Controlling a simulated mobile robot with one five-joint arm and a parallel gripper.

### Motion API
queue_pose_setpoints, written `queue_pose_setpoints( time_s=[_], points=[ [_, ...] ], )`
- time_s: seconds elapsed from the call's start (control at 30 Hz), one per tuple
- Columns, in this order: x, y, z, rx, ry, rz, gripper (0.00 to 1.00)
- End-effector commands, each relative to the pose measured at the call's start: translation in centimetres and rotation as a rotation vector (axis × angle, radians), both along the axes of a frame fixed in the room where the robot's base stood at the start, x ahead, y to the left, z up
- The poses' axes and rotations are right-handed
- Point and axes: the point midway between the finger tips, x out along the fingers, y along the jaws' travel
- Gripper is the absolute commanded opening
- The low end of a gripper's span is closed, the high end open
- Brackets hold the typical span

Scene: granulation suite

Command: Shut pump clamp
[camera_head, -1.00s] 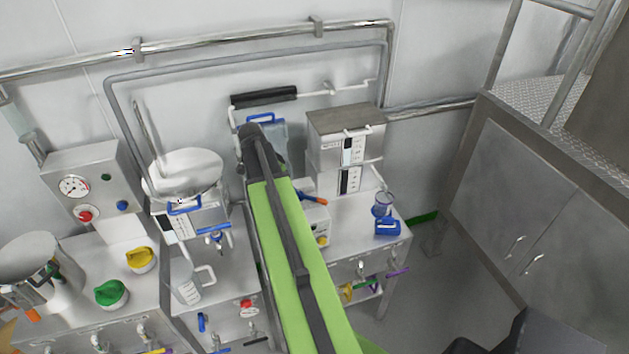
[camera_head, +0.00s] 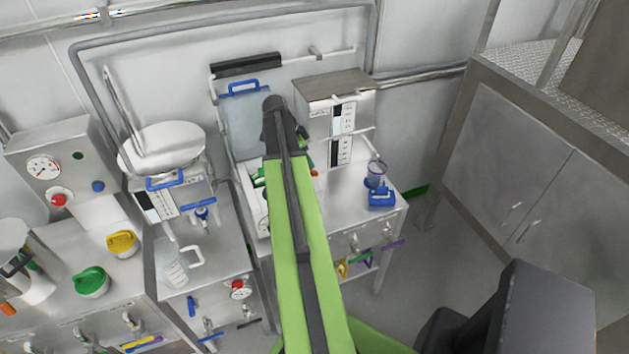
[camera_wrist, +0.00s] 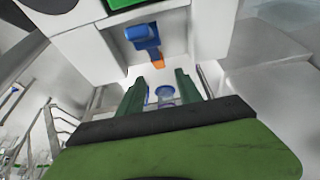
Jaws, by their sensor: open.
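The pump clamp appears to be the blue lever with an orange tip (camera_wrist: 145,42) in the wrist view. It hangs from the front of a white pump housing (camera_wrist: 92,48), above and beyond my fingertips. My gripper (camera_wrist: 160,90) is open, its two green fingers apart with nothing held between them. The fingers are short of the lever and do not appear to touch it. In the head view my green arm covers most of the pump, and only part of its white body (camera_head: 263,212) shows left of the arm.
A blue-based clear cup (camera_head: 381,196) stands on the bench right of my arm. A stacked steel instrument (camera_head: 318,112) stands behind. Left are a balance with a white dish (camera_head: 162,148), a jug (camera_head: 173,265) and green (camera_head: 91,281) and yellow (camera_head: 122,243) knobs.

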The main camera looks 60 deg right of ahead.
Motion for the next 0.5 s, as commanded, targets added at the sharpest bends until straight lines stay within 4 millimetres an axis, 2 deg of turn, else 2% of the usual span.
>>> queue_pose_setpoints(
  time_s=[0.03, 0.2, 0.33, 0.5],
  points=[
    [-0.3, -0.4, -2.3, 0.000, 0.000, -0.001, 0.42],
    [-1.2, -1.6, -5.6, 0.000, 0.000, -0.001, 0.42],
    [-1.6, -2.1, -6.8, 0.001, 0.001, 0.000, 0.42],
    [-1.7, -2.3, -6.7, 0.001, 0.001, 0.000, 0.42]
  ],
)
